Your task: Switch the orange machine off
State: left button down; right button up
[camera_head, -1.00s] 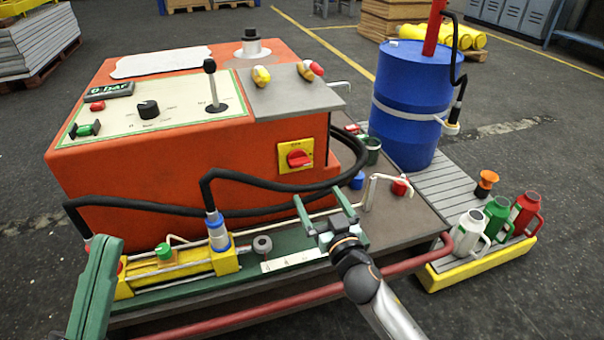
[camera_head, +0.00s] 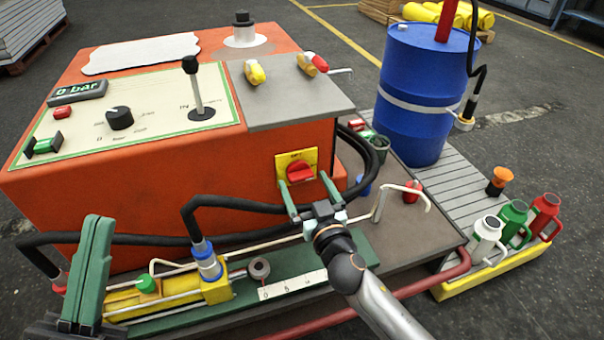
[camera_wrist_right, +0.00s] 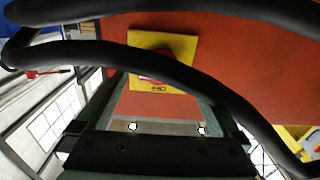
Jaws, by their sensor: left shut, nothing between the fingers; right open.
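The orange machine (camera_head: 130,205) fills the left and middle of the head view. Its red rotary switch (camera_head: 300,172) sits on a yellow plate (camera_head: 283,160) on the front face. My right gripper (camera_head: 307,196) is open and empty, its fingers pointing up toward the switch from just below and in front. In the right wrist view the yellow plate (camera_wrist_right: 180,47) lies ahead between the fingers, and a black hose (camera_wrist_right: 170,68) crosses in front and partly hides the red knob. My left gripper (camera_head: 100,240) is shut and empty at the lower left. The display (camera_head: 78,92) reads "0 bar".
The black hose (camera_head: 250,207) runs along the machine front near my right gripper. A yellow cylinder unit (camera_head: 165,295), a bent white pipe (camera_head: 385,195) and a red rail (camera_head: 425,274) are close by. A blue drum (camera_head: 418,95) and several cans stand at right.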

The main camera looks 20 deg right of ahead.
jog(key=shift+w, duration=0.2)
jog(key=c, duration=1.3)
